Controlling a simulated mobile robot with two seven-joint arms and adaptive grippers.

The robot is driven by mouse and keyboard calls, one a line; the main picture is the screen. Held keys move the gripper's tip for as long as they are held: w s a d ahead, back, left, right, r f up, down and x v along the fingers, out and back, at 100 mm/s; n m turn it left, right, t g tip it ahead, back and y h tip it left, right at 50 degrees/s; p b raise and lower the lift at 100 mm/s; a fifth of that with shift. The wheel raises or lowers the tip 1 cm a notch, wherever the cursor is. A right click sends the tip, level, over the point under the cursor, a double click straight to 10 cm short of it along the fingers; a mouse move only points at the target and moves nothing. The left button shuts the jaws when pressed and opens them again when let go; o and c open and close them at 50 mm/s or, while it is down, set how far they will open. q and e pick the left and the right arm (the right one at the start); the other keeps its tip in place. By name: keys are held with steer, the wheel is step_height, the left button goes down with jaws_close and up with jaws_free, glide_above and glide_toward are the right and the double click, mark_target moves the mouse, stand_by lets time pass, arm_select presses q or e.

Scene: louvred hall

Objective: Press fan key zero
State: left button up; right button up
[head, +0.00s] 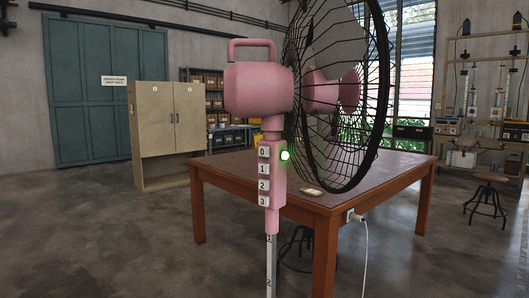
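A pink fan (258,90) with a black wire cage (350,110) stands in the middle of the head view, its cage turned to the right. A pink key panel on its column carries a vertical row of keys. Key zero (264,152) is the top one, with keys 1 (264,169), 2 (264,185) and 3 (263,201) below it. A green-white light (285,156) glows at the panel's right edge. Neither of my grippers is in view.
A brown wooden table (320,203) stands close behind the fan column. A white plug (350,215) and cable hang at its front corner. A stool (484,200) is at right and a cabinet (158,171) at back left. The floor at front left is clear.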

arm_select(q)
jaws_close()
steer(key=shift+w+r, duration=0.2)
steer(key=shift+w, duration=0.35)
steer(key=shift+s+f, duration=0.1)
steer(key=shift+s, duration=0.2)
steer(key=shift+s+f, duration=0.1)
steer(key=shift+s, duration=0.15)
